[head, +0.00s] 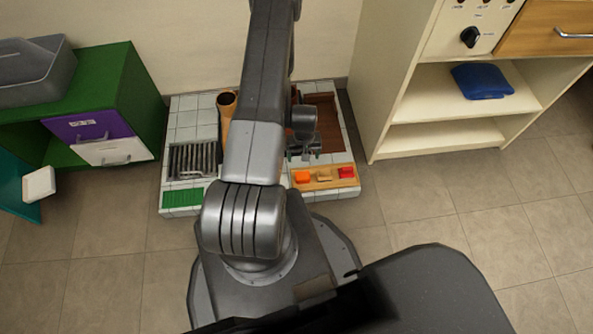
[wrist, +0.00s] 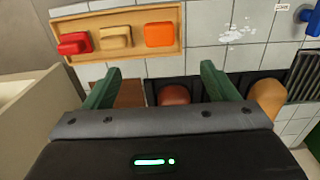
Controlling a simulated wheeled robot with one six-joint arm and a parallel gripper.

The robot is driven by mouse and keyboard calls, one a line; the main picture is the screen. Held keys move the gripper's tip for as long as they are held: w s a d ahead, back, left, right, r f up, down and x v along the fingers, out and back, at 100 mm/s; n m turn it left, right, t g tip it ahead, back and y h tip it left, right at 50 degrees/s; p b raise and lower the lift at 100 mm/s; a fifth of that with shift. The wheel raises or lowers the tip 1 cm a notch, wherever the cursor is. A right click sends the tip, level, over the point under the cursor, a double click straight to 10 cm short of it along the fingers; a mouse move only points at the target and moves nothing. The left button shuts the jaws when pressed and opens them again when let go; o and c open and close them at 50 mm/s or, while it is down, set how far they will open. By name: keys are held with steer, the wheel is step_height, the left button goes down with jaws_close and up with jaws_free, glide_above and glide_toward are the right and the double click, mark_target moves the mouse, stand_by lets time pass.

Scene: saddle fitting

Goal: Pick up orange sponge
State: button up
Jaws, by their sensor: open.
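The orange sponge (head: 303,177) lies at the left end of a shallow wooden tray in the head view. In the wrist view the orange sponge (wrist: 159,35) is at the right end of the tray, beyond my fingertips. My gripper (head: 304,155) is above the tiled platform, a little behind the tray. In the wrist view my gripper (wrist: 160,75) has its two green fingers wide apart with nothing held between them. The sponge is apart from the fingers.
The wooden tray (wrist: 140,54) also holds a tan sponge (wrist: 116,37) and a red sponge (wrist: 75,43). The tiled platform (head: 190,130) carries a dark rack (head: 192,160) and a green mat (head: 182,197). A cream shelf unit (head: 440,137) stands close on the right.

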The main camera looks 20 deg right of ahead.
steer(key=b, duration=0.2)
glide_above(303, 175)
step_height(303, 175, down, 10)
steer(key=shift+a+f, duration=0.15)
steer(key=shift+f, duration=0.05)
step_height(303, 175, down, 5)
steer(key=shift+f+b, duration=0.1)
steer(key=shift+b, duration=1)
steer(key=shift+c, duration=0.2)
steer(key=c, duration=1)
